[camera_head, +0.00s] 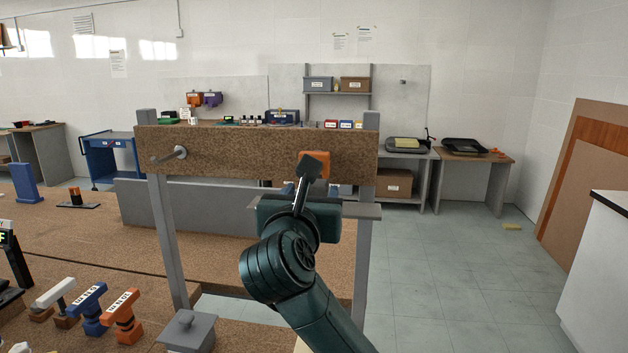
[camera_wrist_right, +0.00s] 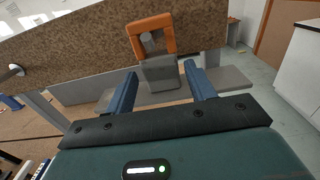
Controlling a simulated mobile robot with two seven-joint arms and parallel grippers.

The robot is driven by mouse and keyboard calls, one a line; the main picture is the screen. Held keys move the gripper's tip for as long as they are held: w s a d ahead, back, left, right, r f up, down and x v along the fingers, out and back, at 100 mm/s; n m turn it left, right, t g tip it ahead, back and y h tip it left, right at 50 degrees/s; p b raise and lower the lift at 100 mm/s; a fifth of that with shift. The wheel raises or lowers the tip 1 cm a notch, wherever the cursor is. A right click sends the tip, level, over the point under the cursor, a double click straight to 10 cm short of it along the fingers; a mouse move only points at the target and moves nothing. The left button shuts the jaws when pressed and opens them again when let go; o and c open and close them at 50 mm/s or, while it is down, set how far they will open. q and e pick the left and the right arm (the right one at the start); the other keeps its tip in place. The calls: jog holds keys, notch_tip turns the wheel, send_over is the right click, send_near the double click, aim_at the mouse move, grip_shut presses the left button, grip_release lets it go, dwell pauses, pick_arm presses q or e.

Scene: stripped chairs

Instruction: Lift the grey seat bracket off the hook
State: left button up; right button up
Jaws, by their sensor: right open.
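My right gripper (camera_wrist_right: 160,69) is open, with its two blue fingers spread on either side of a grey block (camera_wrist_right: 158,73), which appears to be the grey seat bracket. Neither finger visibly touches it. The block sits just below an orange square loop (camera_wrist_right: 166,22). A grey hook end (camera_wrist_right: 149,38) shows inside the loop; I cannot tell whether loop and block are joined. In the head view my right gripper (camera_head: 308,187) is in front of the board, below the orange loop (camera_head: 318,158), and the grey bracket is hidden or unclear. My left gripper is not in view.
A brown board (camera_head: 240,148) spans two grey posts, with an empty peg (camera_head: 170,156) at its left. White, blue (camera_head: 89,308) and orange (camera_head: 123,316) labelled pieces and a grey lidded box (camera_head: 187,331) occupy the near bench.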

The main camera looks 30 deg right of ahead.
aim_at(314, 186)
jog(key=shift+p+x, duration=0.35)
jog(key=shift+x, duration=1.85)
grip_shut()
jog(key=c, duration=0.6)
grip_release()
jog(key=shift+r, duration=0.15)
grip_shut()
jog(key=shift+r, duration=0.55)
jog(key=shift+s, duration=0.1)
jog(key=shift+r+v, duration=0.15)
jog(key=shift+v, duration=1.3)
jog(key=shift+r+v, duration=0.2)
jog(key=shift+v, duration=1.25)
